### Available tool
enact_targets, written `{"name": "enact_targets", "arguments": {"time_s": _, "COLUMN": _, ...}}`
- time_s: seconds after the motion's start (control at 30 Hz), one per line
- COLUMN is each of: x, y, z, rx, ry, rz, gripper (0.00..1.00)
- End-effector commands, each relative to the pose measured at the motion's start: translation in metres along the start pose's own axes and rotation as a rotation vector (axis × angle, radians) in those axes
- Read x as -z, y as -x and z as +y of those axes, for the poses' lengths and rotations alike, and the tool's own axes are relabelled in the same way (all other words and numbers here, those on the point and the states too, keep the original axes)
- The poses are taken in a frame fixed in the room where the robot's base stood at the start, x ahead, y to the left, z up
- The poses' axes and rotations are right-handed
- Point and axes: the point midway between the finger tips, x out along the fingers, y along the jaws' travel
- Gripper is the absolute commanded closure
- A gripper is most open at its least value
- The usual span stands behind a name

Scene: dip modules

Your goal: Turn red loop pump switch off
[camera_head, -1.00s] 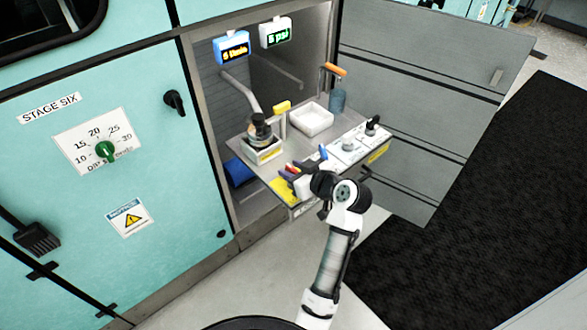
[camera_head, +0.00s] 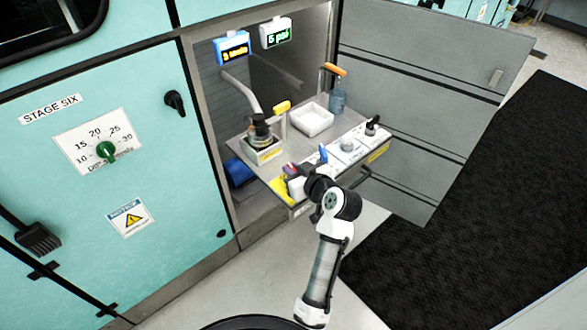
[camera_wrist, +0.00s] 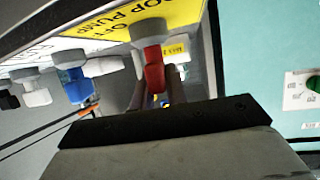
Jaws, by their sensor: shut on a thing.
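The red loop pump switch (camera_wrist: 154,72) has a red lever on a light grey base, beside a yellow label (camera_wrist: 110,22) reading "OFF" and "OOP PUMP" in the wrist view. A bit of the red lever (camera_head: 289,169) shows at the panel's front left in the head view. My gripper (camera_wrist: 157,92) has a finger on each side of the red lever and is shut on it. In the head view my gripper (camera_head: 297,183) is at the front left of the panel, largely hidden by my wrist.
A blue switch (camera_wrist: 73,82) stands beside the red one. The pull-out shelf (camera_head: 263,172) carries a jar (camera_head: 260,128), a white tray (camera_head: 311,119) and a bottle (camera_head: 338,99). An open grey door (camera_head: 425,100) bounds the right; a cabinet front (camera_head: 80,190) is left.

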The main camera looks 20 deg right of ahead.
Motion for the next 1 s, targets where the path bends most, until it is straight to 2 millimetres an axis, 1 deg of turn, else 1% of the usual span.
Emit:
{"name": "enact_targets", "arguments": {"time_s": 0.03, "x": 0.0010, "y": 0.0003, "z": -0.0026, "rx": -0.031, "ry": -0.012, "rz": -0.001, "gripper": 1.00}}
{"name": "enact_targets", "arguments": {"time_s": 0.47, "x": 0.0041, "y": 0.0011, "z": -0.0028, "rx": -0.393, "ry": -0.162, "rz": -0.001, "gripper": 1.00}}
{"name": "enact_targets", "arguments": {"time_s": 1.0, "x": 0.0002, "y": -0.0026, "z": -0.0024, "rx": -0.825, "ry": -0.338, "rz": 0.003, "gripper": 1.00}}
